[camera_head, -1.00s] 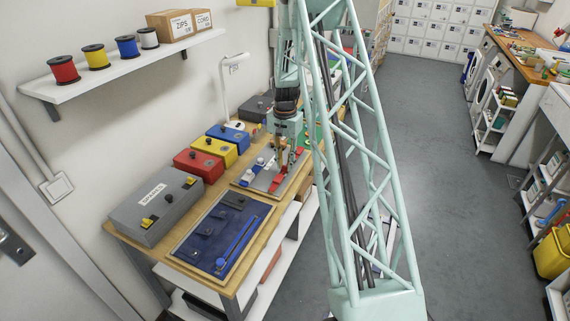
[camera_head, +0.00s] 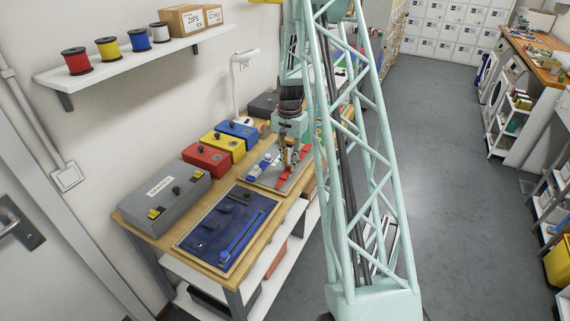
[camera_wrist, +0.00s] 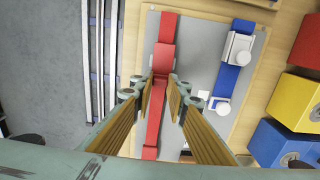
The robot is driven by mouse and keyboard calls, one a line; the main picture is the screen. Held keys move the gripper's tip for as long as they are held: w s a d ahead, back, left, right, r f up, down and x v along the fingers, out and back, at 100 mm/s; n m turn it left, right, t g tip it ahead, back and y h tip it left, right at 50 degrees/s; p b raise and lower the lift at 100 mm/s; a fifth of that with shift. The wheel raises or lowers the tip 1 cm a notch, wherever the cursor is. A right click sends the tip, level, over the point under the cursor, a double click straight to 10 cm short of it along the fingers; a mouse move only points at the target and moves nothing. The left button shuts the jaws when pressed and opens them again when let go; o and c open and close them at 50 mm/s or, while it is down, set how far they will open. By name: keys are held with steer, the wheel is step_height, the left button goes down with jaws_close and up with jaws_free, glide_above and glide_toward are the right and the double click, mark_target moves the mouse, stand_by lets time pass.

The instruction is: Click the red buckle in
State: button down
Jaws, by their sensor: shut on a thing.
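The red strap with its red buckle (camera_wrist: 163,62) lies on a grey board (camera_wrist: 200,62) in the wrist view. The strap (camera_wrist: 154,132) continues below the fingertips, toward my wrist. My gripper (camera_wrist: 164,82) points down over the strap, its fingertips shut on the lower end of the red buckle. The fingers hide part of the join, so I cannot tell whether the buckle halves are clicked together. In the head view my gripper (camera_head: 288,168) is low over the board, with red strap (camera_head: 282,182) showing beside it.
A blue strap with white buckle parts (camera_wrist: 238,48) lies on the same board. Red (camera_head: 206,158), yellow (camera_head: 224,145) and blue (camera_head: 238,132) boxes stand along the wall side. A blue panel (camera_head: 215,245) and a grey box (camera_head: 165,203) are at the near end of the bench.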

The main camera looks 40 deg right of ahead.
mark_target(289, 166)
steer(key=shift+a, duration=0.1)
steer(key=c, duration=2.5)
jaws_free()
steer(key=shift+c, duration=0.2)
steer(key=shift+r, duration=0.1)
step_height(289, 166, up, 12)
